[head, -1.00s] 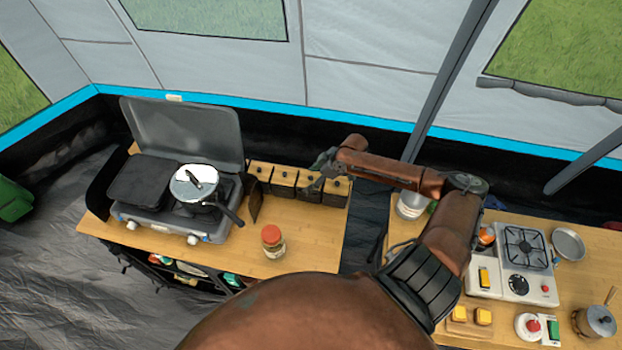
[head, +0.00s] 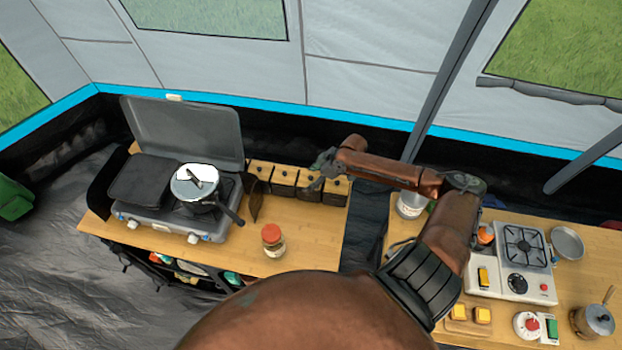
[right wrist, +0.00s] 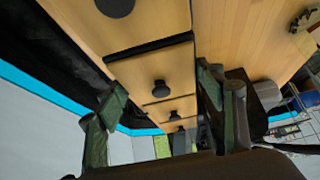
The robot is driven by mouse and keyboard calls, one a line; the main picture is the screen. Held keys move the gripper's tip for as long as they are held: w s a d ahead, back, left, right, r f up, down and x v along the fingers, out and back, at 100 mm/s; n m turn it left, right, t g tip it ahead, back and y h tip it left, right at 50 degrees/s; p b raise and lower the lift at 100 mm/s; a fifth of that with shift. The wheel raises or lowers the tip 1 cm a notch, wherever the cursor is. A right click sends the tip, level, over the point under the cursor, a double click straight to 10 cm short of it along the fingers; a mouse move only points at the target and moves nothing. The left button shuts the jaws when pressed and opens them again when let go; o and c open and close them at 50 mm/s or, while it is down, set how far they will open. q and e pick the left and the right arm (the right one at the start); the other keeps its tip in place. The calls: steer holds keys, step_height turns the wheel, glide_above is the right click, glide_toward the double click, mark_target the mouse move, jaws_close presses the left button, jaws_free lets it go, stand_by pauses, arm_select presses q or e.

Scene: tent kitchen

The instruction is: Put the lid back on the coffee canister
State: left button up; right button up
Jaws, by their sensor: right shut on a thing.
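A row of dark canisters with square wooden lids and black knobs (head: 284,178) stands at the back right of the left table. I cannot tell which canister is the coffee one, nor whether the held lid touches a canister. My left gripper is not in view.
A camping stove (head: 130,215) with a raised cover and a lidded pot (head: 195,184) stands left of the canisters. A red-capped jar (head: 273,240) stands in front. Bare wood lies right of it. A second table (head: 395,290) on the right holds a small stove and pans.

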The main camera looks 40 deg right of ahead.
steer(key=o, duration=1.2)
steer(key=shift+o, duration=0.6)
steer(key=o, duration=0.4)
steer(key=shift+c, duration=0.2)
steer(key=shift+r, duration=0.1)
steer(key=shift+r+p, duration=3.45)
steer(key=shift+p, duration=0.05)
